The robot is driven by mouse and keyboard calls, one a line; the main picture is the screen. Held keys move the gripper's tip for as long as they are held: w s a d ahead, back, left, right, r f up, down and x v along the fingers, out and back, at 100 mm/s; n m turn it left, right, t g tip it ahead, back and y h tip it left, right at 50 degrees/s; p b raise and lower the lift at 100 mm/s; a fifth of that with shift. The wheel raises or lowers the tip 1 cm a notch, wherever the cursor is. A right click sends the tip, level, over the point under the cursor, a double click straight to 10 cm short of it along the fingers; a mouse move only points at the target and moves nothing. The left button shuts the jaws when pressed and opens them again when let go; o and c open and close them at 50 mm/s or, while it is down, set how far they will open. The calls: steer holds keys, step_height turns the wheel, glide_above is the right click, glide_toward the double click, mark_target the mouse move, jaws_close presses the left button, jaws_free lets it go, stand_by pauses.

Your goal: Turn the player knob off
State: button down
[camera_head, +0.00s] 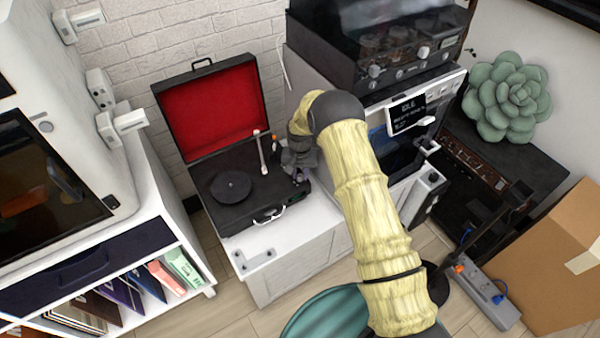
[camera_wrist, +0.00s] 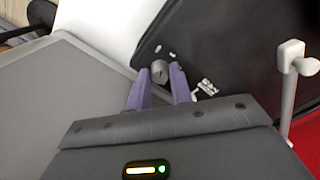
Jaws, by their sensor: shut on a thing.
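The player (camera_head: 240,212) is a black suitcase turntable with its red-lined lid open, on a white cabinet. A dark round platter (camera_head: 230,186) sits on its left and a pale tonearm (camera_head: 262,155) on its right. My gripper (camera_head: 299,178) reaches down at the deck's right side. In the wrist view, the small grey player knob (camera_wrist: 160,71) sits between the purple fingertips of my gripper (camera_wrist: 160,80), near the deck's corner. The fingers are shut on the knob. The wrist view also shows the tonearm (camera_wrist: 291,80). The knob's exact setting cannot be told.
A large grey machine with a display panel (camera_head: 408,112) stands close right of the player. A white shelf unit (camera_head: 150,200) stands left. A cardboard box (camera_head: 560,255) and a power strip (camera_head: 485,290) are at the right. A teal round object (camera_head: 330,315) is in front.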

mark_target(300, 175)
steer(key=shift+n, duration=1.6)
steer(key=shift+a, duration=0.1)
steer(key=shift+w, duration=0.1)
steer(key=c, duration=1.3)
jaws_free()
steer(key=shift+o, duration=0.2)
steer(key=shift+r, duration=0.1)
step_height(300, 175, up, 17)
steer(key=p, duration=0.1)
steer(key=shift+r, duration=0.15)
